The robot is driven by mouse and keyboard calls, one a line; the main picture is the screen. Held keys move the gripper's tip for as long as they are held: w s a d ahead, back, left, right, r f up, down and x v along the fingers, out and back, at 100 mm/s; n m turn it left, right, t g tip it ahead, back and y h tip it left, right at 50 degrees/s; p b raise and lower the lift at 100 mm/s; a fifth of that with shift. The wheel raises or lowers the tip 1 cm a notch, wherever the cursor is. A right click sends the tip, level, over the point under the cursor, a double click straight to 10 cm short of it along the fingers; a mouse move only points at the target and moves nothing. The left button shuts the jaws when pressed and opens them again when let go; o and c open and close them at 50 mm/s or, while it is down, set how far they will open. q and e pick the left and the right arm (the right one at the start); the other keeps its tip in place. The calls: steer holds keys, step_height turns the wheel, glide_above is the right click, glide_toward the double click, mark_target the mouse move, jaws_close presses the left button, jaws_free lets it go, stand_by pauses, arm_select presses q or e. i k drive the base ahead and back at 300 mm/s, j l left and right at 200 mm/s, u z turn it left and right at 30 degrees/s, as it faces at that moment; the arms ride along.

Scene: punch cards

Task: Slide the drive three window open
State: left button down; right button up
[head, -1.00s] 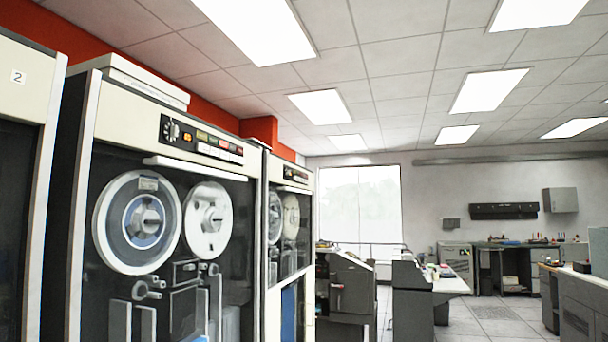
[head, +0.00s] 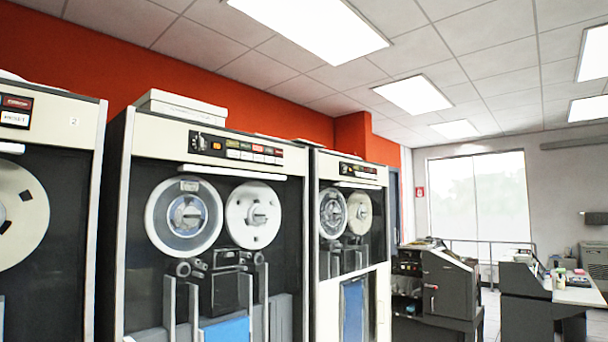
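A tape drive (head: 118,220) with two reels stands in the middle left of the head view. It is right of the drive marked 2 (head: 60,130); I can read no number on it. Its dark front window area (head: 285,215) lies behind a pale frame, with a white horizontal bar (head: 232,172) along the top. A clear-rimmed reel (head: 187,217) and a white reel (head: 253,215) show there. I cannot tell whether the glass is up or down. Another drive (head: 385,300) with two smaller-looking reels stands to its right. Neither gripper is in view.
A control panel (head: 236,148) with coloured buttons sits above the window bar. A white box (head: 185,108) lies on top of this drive. A grey machine (head: 440,290) and a desk (head: 580,295) stand farther right. The floor before the drives is out of view.

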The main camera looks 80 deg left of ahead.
mark_target(184, 167)
steer(key=i+j+u, duration=0.15)
steer(key=i+u, duration=0.55)
steer(key=u, duration=0.25)
steer(key=i+u, duration=0.45)
steer(key=i+l+u, duration=0.2)
steer(key=u, duration=0.3)
steer(key=i+j+u, duration=0.15)
steer(key=u, duration=0.3)
steer(key=i+u, duration=0.2)
steer(key=u, duration=0.25)
steer(key=i+u, duration=0.2)
steer(key=u, duration=0.3)
steer(key=i+u, duration=0.15)
steer(key=u, duration=0.3)
steer(key=i+l+u, duration=0.2)
steer(key=u, duration=0.25)
steer(key=i+l+u, duration=0.1)
steer(key=u, duration=0.35)
